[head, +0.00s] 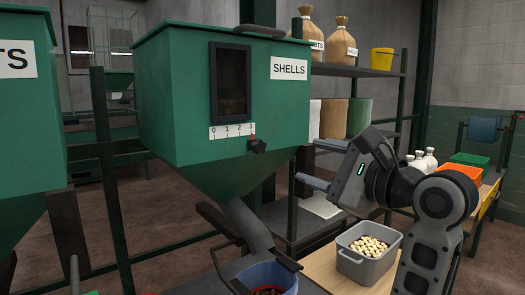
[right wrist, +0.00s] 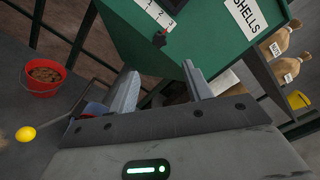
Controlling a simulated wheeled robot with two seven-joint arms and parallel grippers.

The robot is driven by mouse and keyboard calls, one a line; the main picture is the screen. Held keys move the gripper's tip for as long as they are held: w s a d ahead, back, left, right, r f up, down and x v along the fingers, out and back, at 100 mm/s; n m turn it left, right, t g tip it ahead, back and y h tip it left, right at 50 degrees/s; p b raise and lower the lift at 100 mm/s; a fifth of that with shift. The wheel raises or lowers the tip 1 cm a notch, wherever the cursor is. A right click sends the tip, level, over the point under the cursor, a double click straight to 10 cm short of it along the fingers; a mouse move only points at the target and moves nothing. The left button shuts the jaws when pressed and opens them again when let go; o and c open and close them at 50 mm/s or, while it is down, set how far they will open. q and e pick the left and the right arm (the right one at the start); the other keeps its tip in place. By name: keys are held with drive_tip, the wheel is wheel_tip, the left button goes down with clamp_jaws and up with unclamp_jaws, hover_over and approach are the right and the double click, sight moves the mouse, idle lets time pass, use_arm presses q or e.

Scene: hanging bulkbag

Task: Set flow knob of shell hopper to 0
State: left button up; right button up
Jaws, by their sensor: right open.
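The shell hopper (head: 180,110) is a green bin with a white SHELLS label (head: 289,69) and a dark window. On its front, a white scale marked 0 to 3 (head: 232,130) sits above the black flow knob (head: 258,146). A red pointer by the knob stands at the 3 end. My right gripper (head: 313,163) is open and empty, to the right of the knob and apart from it. In the right wrist view the hopper (right wrist: 190,35) and the knob (right wrist: 160,40) show beyond the open fingers (right wrist: 160,82). My left gripper is not in view.
A chute (head: 247,224) under the hopper leads toward a blue bucket (head: 268,278). A grey bin of nuts (head: 364,265) stands on a wooden table below my right arm. Shelves with sacks (head: 341,45) stand behind. Another green hopper (head: 25,120) is at the left.

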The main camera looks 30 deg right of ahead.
sight(261, 147)
drive_tip(key=w, duration=0.8)
drive_tip(key=w+a, duration=0.1)
drive_tip(key=w, duration=0.4)
drive_tip(key=shift+p, duration=0.3)
drive_tip(key=shift+w, duration=0.6)
